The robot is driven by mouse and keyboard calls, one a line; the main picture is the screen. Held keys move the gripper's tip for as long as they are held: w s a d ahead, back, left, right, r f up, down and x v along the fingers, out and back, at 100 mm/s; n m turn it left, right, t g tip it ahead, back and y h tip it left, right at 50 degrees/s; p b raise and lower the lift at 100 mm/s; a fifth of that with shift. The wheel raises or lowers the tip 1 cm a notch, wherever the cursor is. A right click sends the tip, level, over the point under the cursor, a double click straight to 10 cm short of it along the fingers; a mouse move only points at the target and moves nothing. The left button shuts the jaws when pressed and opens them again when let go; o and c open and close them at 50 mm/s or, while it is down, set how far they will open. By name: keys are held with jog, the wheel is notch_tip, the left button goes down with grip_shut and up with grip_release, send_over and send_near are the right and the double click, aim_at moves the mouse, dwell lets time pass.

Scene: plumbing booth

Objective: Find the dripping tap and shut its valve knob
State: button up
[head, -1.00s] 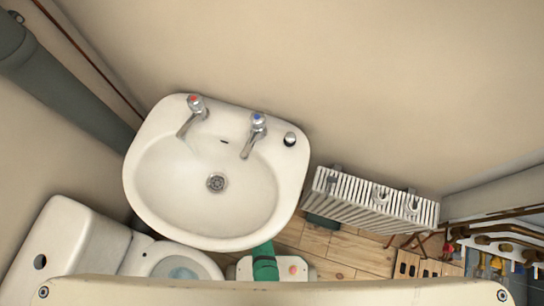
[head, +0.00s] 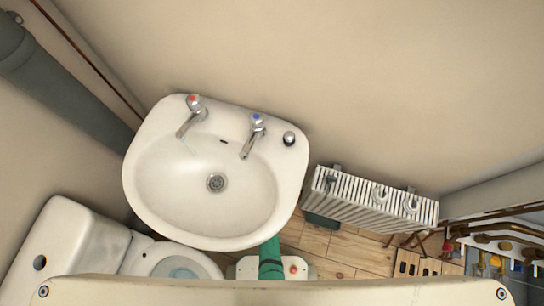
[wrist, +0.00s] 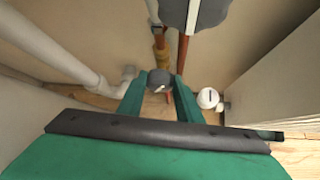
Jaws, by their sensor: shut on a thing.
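My gripper (wrist: 160,88) is under the basin in the wrist view, its green fingers shut on a small dark round knob (wrist: 160,78) with a white mark. The knob sits below a brass-coloured fitting (wrist: 160,42) on an upright pipe. No drip can be made out at either spout. The knob is hidden by the basin in the head view.
A white radiator (head: 370,200) stands right of the basin and a toilet (head: 75,250) at left. In the wrist view, a white round valve head (wrist: 207,98) is close right of the fingers, a copper pipe (wrist: 182,52) rises behind, and a white pipe (wrist: 45,42) runs at left.

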jog(key=m+y, duration=0.1)
jog(key=m+t+y, duration=0.1)
jog(key=y, duration=0.1)
jog(key=shift+d+f, duration=0.15)
jog(key=shift+d, duration=0.2)
jog(key=shift+d+f+m+t+y, duration=0.15)
jog(key=shift+m+t+y, duration=0.65)
jog(key=shift+y, duration=0.4)
jog(key=shift+s, duration=0.1)
jog(key=o, duration=1.1)
jog(key=shift+c, duration=0.2)
jog(key=shift+s, duration=0.15)
jog(key=v, duration=1)
jog(key=shift+s+d, duration=0.15)
jog(key=shift+s, duration=0.1)
